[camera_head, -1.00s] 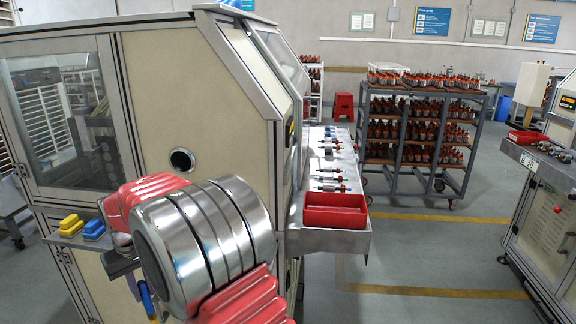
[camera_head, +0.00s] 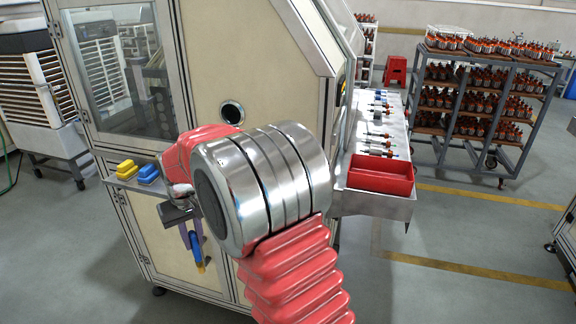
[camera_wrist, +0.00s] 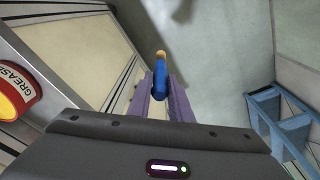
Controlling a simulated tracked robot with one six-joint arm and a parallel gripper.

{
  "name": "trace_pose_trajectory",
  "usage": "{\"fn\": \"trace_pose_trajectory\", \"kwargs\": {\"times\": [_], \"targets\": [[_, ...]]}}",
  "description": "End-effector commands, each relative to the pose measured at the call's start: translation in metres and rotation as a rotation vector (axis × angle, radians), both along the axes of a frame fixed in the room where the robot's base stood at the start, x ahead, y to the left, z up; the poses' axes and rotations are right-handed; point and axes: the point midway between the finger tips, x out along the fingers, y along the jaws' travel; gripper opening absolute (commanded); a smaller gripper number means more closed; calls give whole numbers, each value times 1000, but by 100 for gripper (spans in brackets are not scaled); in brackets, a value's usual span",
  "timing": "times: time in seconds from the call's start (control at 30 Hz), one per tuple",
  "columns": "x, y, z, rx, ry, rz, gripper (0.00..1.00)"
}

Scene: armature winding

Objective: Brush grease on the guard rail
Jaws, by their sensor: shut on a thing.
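My gripper (camera_head: 191,240) hangs beside the left side of the beige machine, below its small side shelf. Its purple fingers are shut on a blue-handled brush (camera_head: 196,250) with a yellowish end pointing down. The wrist view also shows the brush (camera_wrist: 160,76) between the fingers (camera_wrist: 161,104), over grey floor, touching nothing visible beyond the fingers. A red and yellow grease can (camera_wrist: 15,92) shows at the left edge of the wrist view. I cannot pick out the guard rail with certainty in either view.
The beige machine (camera_head: 260,60) stands close by. Its side shelf (camera_head: 128,180) carries yellow and blue blocks. A loaded rack (camera_head: 480,95) stands behind. A blue frame (camera_wrist: 280,125) shows right in the wrist view.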

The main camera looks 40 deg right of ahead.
Motion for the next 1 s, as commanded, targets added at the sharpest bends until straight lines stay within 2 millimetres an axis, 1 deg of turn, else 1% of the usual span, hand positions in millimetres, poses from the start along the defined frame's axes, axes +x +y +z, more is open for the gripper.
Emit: {"fn": "trace_pose_trajectory", "kwargs": {"times": [0.1, 0.2, 0.3, 0.4, 0.77, 1.0], "targets": [[-17, 0, -21, 0, 5, 0, 0], [-30, 0, -35, 0, 2, 0, 0], [-37, 0, -44, 0, 1, 0, 0], [-40, 0, -47, 0, 0, 0, 0], [-39, 1, -47, 0, 0, 1, 0], [-39, 6, -47, 0, 0, 9, 0]]}}
